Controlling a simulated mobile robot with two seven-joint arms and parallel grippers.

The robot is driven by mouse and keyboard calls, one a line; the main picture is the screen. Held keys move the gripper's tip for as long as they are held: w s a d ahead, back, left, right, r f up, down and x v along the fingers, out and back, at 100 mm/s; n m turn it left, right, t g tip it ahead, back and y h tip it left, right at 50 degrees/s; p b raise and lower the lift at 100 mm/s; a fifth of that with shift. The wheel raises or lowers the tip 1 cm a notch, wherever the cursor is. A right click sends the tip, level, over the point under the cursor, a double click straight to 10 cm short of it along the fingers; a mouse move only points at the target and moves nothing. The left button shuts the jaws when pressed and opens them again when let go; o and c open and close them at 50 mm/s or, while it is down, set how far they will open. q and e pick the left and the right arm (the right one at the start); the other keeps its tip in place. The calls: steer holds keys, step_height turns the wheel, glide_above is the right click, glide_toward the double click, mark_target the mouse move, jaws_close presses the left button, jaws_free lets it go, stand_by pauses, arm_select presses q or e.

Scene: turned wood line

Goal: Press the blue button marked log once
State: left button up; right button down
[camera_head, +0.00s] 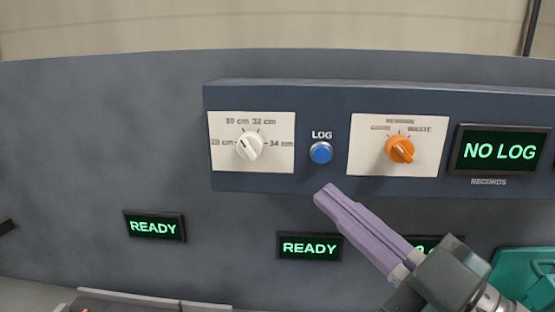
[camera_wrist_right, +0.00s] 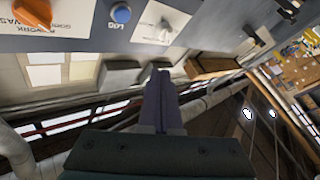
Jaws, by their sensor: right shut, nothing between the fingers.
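The blue button (camera_head: 321,152) sits under the word LOG on the dark blue control panel (camera_head: 325,185), between two dials. It also shows at the top of the right wrist view (camera_wrist_right: 121,13). My right gripper (camera_head: 323,194) comes in from the lower right with its purple fingers shut and empty. In the head view its tips are just below the button, apart from it. In the right wrist view the fingers (camera_wrist_right: 160,75) point forward below the panel. The display (camera_head: 500,150) right of the dials reads NO LOG. My left gripper is not in view.
A white dial (camera_head: 249,146) with cm marks is left of the button, and an orange dial (camera_head: 400,149) is right of it. Two READY displays (camera_head: 155,226) (camera_head: 310,246) are lower on the grey wall. A teal object (camera_head: 522,275) is at lower right.

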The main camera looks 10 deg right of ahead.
steer(key=b, duration=0.5)
glide_toward(322, 154)
steer(key=w+a+r, duration=0.2)
steer(key=w+a, duration=0.2)
steer(key=a, duration=0.1)
steer(key=shift+w+d, duration=0.1)
steer(key=shift+d, duration=0.1)
stand_by(1.2)
steer(key=shift+w+d, duration=0.15)
steer(key=shift+w, duration=0.25)
stand_by(0.4)
